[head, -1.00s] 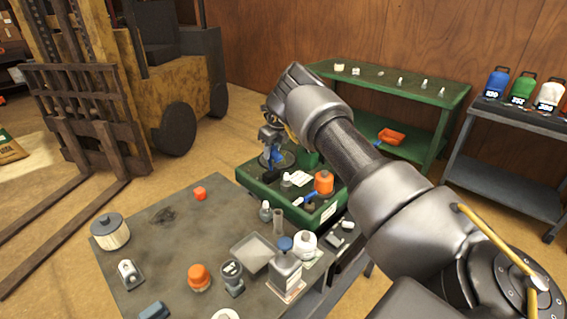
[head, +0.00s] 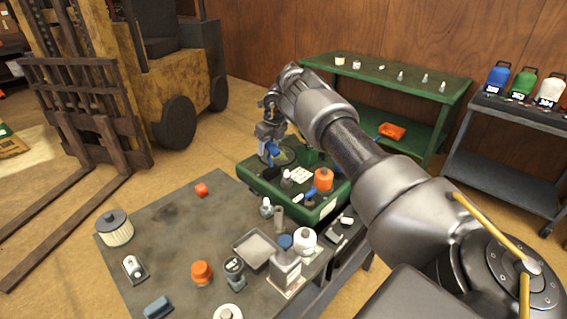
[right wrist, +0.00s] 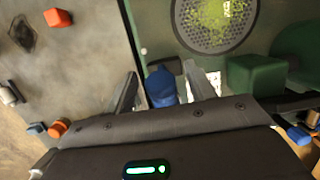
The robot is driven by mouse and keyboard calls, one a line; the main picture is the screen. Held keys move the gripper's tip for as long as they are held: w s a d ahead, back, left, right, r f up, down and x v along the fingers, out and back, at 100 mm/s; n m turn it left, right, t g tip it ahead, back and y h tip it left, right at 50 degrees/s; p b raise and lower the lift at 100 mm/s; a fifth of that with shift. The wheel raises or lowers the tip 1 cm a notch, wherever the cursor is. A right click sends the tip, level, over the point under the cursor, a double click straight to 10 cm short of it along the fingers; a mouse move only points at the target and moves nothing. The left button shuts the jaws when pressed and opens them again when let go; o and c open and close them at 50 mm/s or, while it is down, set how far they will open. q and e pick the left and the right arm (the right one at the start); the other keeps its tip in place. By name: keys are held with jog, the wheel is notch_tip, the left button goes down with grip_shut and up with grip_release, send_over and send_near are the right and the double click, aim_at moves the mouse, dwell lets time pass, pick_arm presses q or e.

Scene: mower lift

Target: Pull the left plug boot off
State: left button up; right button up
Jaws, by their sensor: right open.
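A green mower body (head: 330,208) stands at the far right end of the grey table. My right gripper (head: 270,140) is over its far left part, beside a round grated disc (right wrist: 215,22). A blue piece (head: 271,151), which looks like the plug boot, is at the gripper. In the right wrist view my right gripper (right wrist: 160,76) is open, with the blue boot (right wrist: 161,88) between its two fingers. I cannot tell whether either finger touches it. Another blue-ended piece (head: 311,191) lies nearer on the green body. My left gripper is not in view.
A green bench (head: 440,85) is behind. A forklift (head: 125,75) stands at left. The table's middle-left is fairly clear.

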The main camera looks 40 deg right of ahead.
dwell(0.3)
jog(key=p+v, duration=0.2)
jog(key=w+p+v, duration=0.1)
jog(key=p+v, duration=0.3)
jog(key=v, duration=0.1)
jog(key=shift+w+r, duration=0.15)
jog(key=shift+w, duration=0.15)
pick_arm(q)
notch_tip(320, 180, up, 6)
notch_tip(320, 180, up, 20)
jog(key=p, duration=1.4)
jog(key=shift+p, duration=0.4)
pick_arm(e)
jog(key=w+r+v, duration=0.1)
jog(key=w+v, duration=0.2)
jog(key=v, duration=1.1)
jog(key=shift+w+a, duration=0.2)
jog(key=shift+w, duration=0.05)
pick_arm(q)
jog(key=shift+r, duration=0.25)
pick_arm(e)
jog(key=shift+w+v, duration=0.25)
jog(key=shift+v, duration=0.9)
dwell(0.7)
